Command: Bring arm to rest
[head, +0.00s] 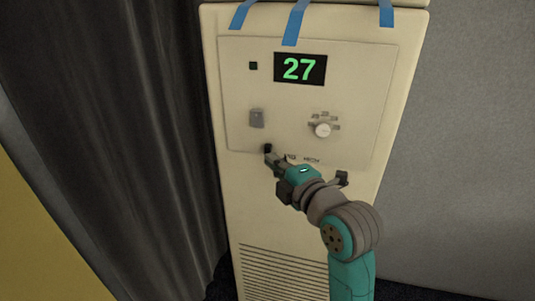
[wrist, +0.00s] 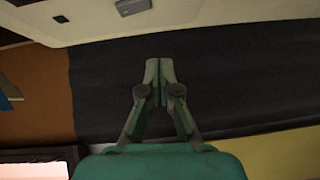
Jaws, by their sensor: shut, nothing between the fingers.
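My gripper (head: 268,152) is in front of the lower edge of the control panel of a cream cabinet (head: 260,205). Its fingers point up and left in the head view. In the wrist view the two fingertips (wrist: 160,68) meet and hold nothing. My teal and grey arm reaches up from the lower right. Whether the fingertips touch the panel, I cannot tell from the head view.
The panel has a green "27" display (head: 300,69), a grey switch (head: 257,118) and a round knob (head: 322,129). A dark curtain (head: 120,110) hangs at the left and a grey wall (head: 470,130) stands at the right. A vent grille (head: 280,272) is low on the cabinet.

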